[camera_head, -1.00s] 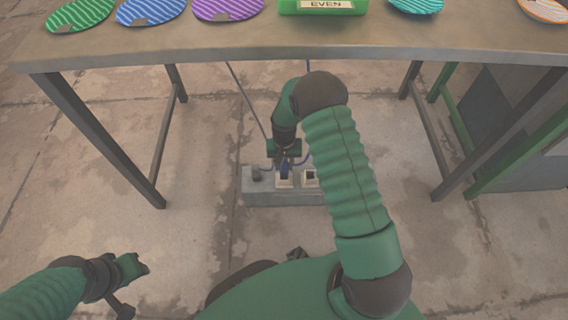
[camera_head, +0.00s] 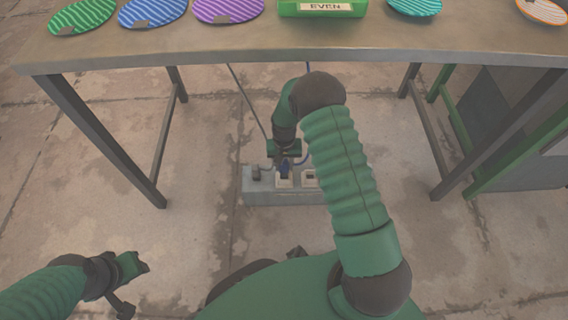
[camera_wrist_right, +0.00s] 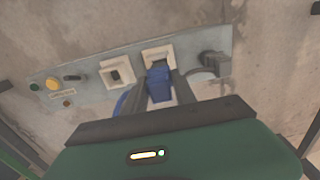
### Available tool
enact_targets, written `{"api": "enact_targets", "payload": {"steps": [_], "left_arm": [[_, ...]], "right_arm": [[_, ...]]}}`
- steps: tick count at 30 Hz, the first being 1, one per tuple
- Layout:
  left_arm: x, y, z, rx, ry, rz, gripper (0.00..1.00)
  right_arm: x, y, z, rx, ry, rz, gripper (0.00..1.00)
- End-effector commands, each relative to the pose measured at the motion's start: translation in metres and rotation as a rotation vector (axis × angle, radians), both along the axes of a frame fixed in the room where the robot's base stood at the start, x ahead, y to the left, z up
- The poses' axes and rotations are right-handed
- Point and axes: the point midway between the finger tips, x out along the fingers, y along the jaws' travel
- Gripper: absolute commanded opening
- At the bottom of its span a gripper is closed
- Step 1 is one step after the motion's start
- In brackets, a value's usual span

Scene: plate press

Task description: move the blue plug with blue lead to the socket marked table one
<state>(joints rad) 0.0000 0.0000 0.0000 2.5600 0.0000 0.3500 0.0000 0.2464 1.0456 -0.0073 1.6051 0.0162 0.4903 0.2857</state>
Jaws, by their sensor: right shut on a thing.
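My right gripper (camera_head: 284,158) reaches down under the table to a grey socket box on the floor. In the right wrist view its two fingers (camera_wrist_right: 159,95) are shut on the blue plug (camera_wrist_right: 158,84). The plug is right at the mouth of a white-framed socket (camera_wrist_right: 152,54), with a dark opening showing behind it; I cannot tell whether it is clear of it. A blue lead (camera_wrist_right: 124,103) curves beside the fingers. Another white-framed socket (camera_wrist_right: 115,74) beside it is empty. Socket markings are not readable. My left gripper (camera_head: 138,266) is at lower left, away from the box; its jaws are unclear.
The box (camera_head: 262,197) also carries a dark grey plug (camera_wrist_right: 215,66) with a lead, a yellow button (camera_wrist_right: 51,84) and small controls. Table legs stand either side; floor around the box is clear.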

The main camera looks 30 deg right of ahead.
Motion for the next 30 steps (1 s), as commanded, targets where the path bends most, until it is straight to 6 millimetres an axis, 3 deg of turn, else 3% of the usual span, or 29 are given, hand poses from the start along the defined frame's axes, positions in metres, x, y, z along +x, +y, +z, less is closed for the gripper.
{"api": "enact_targets", "payload": {"steps": [30], "left_arm": [[0.000, 0.000, -0.012, 0.000, 0.000, 0.000, 0.36]], "right_arm": [[0.000, 0.000, -0.024, 0.000, 0.000, 0.000, 0.00]]}}
